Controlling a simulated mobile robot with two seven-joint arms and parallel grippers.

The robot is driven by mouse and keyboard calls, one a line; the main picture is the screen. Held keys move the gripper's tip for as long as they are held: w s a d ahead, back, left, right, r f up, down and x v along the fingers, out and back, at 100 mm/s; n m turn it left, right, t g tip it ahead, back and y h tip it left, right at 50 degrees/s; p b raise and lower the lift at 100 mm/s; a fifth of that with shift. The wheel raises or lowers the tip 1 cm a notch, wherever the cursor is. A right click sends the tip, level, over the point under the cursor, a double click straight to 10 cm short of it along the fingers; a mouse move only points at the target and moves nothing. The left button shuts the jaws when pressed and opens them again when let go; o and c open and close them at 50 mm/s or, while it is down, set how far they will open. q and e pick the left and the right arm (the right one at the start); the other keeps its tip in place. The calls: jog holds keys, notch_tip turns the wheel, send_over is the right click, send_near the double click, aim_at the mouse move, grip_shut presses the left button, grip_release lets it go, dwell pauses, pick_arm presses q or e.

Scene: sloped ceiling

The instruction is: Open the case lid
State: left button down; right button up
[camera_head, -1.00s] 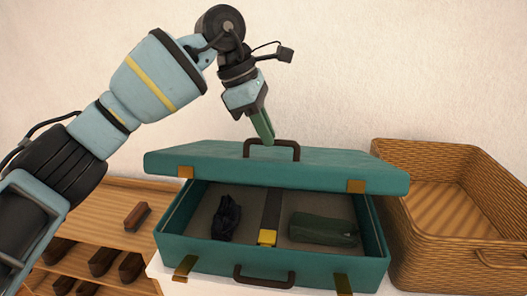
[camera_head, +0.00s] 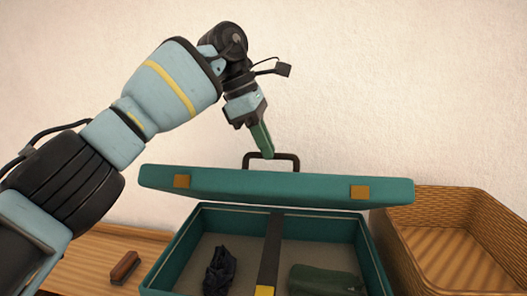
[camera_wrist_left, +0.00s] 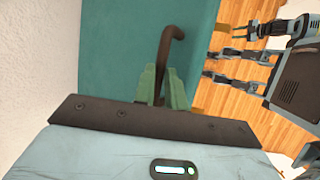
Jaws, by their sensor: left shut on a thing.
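The teal case (camera_head: 365,235) stands partly open, its lid (camera_head: 275,185) raised and seen nearly edge-on above the base. Two brass latch plates show on the lid's front edge. My left gripper (camera_head: 267,153) is at the dark handle (camera_head: 297,160) on the lid. In the left wrist view its green fingers (camera_wrist_left: 162,88) are shut on the handle (camera_wrist_left: 172,45), with the teal lid (camera_wrist_left: 120,50) behind. Inside the base lie a dark crumpled item (camera_head: 219,270), a green pouch (camera_head: 322,280) and a dark strap with a yellow end (camera_head: 268,262). My right gripper is not in the head view.
A wicker basket (camera_head: 450,225) stands close at the right of the case. A wooden shelf (camera_head: 90,262) with a brush-like block (camera_head: 125,267) is at the left. A pale wall rises behind the case. Parts of my own body show in the wrist view.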

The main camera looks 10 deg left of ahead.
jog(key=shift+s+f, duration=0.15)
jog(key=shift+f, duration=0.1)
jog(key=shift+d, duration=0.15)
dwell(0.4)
